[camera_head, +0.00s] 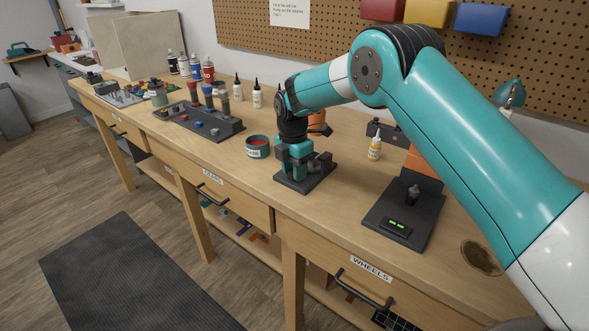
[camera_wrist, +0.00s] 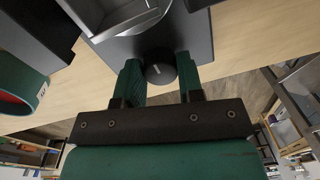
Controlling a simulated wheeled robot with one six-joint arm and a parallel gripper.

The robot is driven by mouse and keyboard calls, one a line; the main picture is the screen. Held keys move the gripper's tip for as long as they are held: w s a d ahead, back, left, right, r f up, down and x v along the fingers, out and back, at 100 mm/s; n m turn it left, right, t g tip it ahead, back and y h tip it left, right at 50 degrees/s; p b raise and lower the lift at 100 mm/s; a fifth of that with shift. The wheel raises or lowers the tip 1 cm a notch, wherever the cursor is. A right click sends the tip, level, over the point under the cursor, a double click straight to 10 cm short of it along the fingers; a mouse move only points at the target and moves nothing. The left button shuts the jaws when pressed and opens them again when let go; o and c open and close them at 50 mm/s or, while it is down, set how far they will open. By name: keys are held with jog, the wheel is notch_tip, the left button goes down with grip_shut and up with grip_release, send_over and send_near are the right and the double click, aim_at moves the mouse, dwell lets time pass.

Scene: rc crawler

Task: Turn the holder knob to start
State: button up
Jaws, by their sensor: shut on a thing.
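The holder (camera_head: 309,182) is a dark grey fixture on a square base plate on the bench, and it also shows at the top of the wrist view (camera_wrist: 118,50). Its knob (camera_wrist: 160,72) is round and black with a pale pointer line. My gripper (camera_head: 297,160) points down at the holder. In the wrist view its teal fingers (camera_wrist: 160,80) stand on either side of the knob and are shut on it. In the head view the knob is hidden or too small to tell apart from the fingers.
A teal tin with red contents (camera_head: 257,147) stands just left of the holder. To the right are a small yellow-labelled bottle (camera_head: 375,149) and a black device with a green display (camera_head: 397,226). Bare bench lies in front.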

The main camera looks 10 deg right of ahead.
jog(key=shift+r, duration=0.1)
dwell(0.3)
jog(key=o, duration=0.9)
jog(key=r, duration=1.1)
jog(key=r+b, duration=0.1)
jog(key=r, duration=0.5)
jog(key=shift+w+a+r, duration=0.15)
jog(key=shift+w+a, duration=0.05)
jog(key=shift+w, duration=0.15)
